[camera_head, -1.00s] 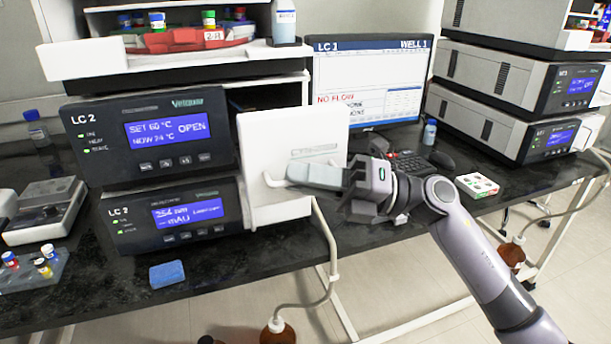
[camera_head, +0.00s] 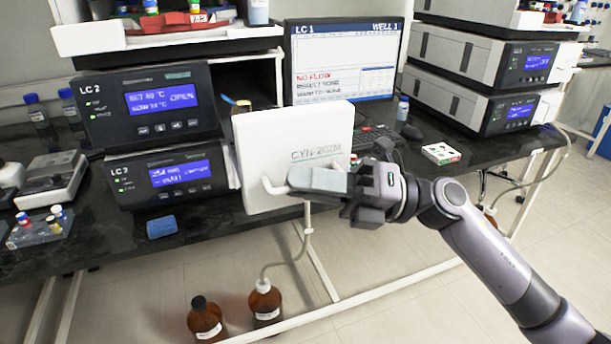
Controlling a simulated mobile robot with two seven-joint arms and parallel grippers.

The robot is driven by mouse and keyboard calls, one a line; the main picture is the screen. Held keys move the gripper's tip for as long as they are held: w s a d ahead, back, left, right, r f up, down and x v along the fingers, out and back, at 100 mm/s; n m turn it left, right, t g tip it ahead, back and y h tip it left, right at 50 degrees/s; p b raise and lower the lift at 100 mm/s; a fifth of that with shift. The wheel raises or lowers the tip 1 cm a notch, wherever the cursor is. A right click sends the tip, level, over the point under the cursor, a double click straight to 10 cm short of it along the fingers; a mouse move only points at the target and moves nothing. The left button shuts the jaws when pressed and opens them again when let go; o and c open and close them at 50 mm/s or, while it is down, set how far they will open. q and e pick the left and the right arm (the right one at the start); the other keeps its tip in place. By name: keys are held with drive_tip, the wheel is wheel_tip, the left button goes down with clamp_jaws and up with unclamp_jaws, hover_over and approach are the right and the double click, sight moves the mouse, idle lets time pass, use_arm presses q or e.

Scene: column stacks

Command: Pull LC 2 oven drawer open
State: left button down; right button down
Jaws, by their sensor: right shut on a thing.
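The LC 2 oven (camera_head: 140,108) is the upper dark unit of the left stack, its display reading OPEN. Its white drawer front (camera_head: 295,140), marked CYN-202M, stands forward of the stack, so the drawer is out. A pale handle (camera_head: 275,187) sticks out from the front's lower part. My right gripper (camera_head: 322,182) is shut on this handle, and its fingers hide most of it. Most of the drawer's inside is hidden behind the front. My left gripper is not in view.
A lower LC 2 unit (camera_head: 170,177) sits under the oven. A monitor (camera_head: 345,75) and keyboard (camera_head: 368,142) stand behind the drawer. A blue block (camera_head: 161,227) lies on the dark bench. Brown bottles (camera_head: 205,318) stand on the floor below.

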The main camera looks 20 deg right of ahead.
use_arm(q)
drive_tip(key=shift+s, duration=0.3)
use_arm(e)
drive_tip(key=shift+s, duration=0.55)
drive_tip(key=c, duration=1.5)
unclamp_jaws()
drive_tip(key=shift+d, duration=0.15)
use_arm(q)
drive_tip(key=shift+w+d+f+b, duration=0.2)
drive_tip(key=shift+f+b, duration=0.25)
drive_tip(key=shift+b, duration=0.5)
use_arm(e)
drive_tip(key=v, duration=0.7)
